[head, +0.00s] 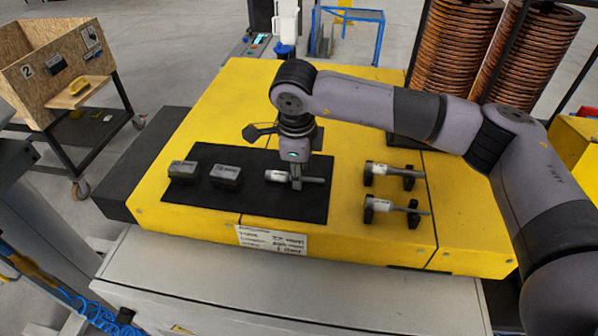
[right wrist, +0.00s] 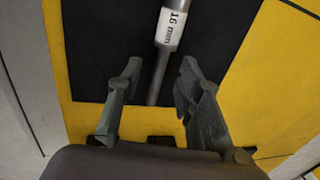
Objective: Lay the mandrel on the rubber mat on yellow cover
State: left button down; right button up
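A grey metal mandrel (head: 315,180) with a white label lies on the black rubber mat (head: 250,203) on the yellow cover (head: 240,88). In the right wrist view the mandrel (right wrist: 159,75) reads "16 mm" and lies over the mat (right wrist: 105,45). My right gripper (head: 296,186) is pointing down at the mandrel, near its middle in the head view. In the right wrist view its fingers (right wrist: 157,85) are apart, one on each side of the rod, with gaps visible. Whether the fingertips reach the mat is unclear. My left gripper is not in view.
Two dark labelled blocks (head: 183,171) (head: 226,175) sit on the mat's left part. Two more mandrels (head: 392,170) (head: 392,207) rest on black supports to the right of the mat. Copper coils (head: 455,50) stand behind right. The mat's front strip is clear.

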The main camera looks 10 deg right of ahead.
notch_tip(320, 180, up, 11)
jog(key=s, duration=0.1)
jog(key=shift+s+a+f, duration=0.15)
jog(key=shift+s+a, duration=0.2)
jog(key=shift+f, duration=0.1)
dwell(0.4)
